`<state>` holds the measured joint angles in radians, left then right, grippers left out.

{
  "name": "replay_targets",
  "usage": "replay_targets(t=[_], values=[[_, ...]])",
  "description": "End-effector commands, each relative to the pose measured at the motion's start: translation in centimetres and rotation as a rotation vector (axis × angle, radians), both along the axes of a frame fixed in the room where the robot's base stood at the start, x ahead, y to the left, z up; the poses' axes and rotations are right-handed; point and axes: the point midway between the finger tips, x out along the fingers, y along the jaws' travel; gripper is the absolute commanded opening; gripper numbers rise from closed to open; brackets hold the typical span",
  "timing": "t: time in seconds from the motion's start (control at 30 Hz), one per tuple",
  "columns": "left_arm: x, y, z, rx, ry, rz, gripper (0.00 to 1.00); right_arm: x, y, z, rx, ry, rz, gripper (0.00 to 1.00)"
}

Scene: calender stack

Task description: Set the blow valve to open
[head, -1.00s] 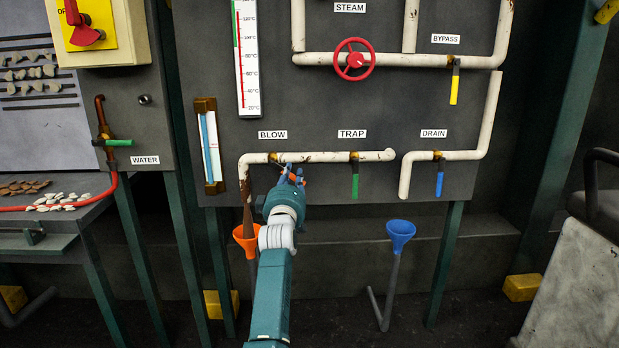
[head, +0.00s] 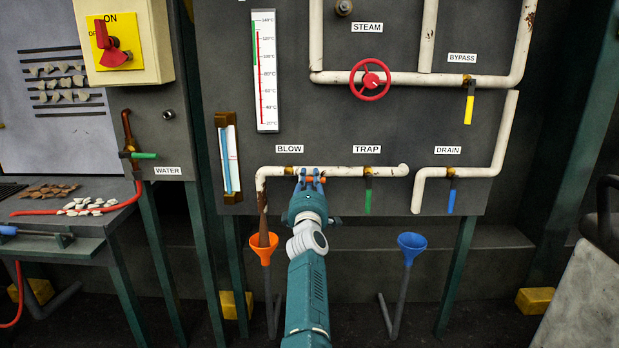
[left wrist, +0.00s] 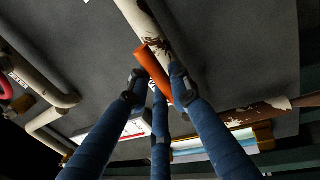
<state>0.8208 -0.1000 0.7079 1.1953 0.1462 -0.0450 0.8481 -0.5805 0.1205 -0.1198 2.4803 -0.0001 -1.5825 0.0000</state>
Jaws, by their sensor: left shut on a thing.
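The blow valve's fitting (head: 288,170) sits on the white pipe under the BLOW label (head: 289,148). Its orange handle (head: 316,180) runs right from the fitting, roughly along the pipe. My left gripper (head: 311,180) comes up from below and is shut on this handle. In the left wrist view, the orange handle (left wrist: 153,68) lies between the blue fingers of the gripper (left wrist: 160,95), nearly parallel to the rust-flecked pipe (left wrist: 142,22). The fingers hide part of the handle. My right gripper is not in view.
The trap valve's green handle (head: 368,196) hangs down just right of my gripper. The drain valve's blue handle (head: 451,202) hangs farther right. An orange funnel (head: 263,246) stands below left, and a blue funnel (head: 412,245) below right.

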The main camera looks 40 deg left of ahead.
Motion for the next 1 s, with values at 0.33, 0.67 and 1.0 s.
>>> replay_targets(t=[0.33,0.67,1.0], values=[[0.02,-0.01,0.31,-0.037,-0.025,-0.002,0.00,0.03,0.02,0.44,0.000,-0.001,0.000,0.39],[0.01,0.00,0.36,-0.039,-0.027,-0.001,0.00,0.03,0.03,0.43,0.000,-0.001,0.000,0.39],[-0.02,0.04,0.32,-0.035,-0.025,0.000,0.38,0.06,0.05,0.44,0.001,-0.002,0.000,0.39]])
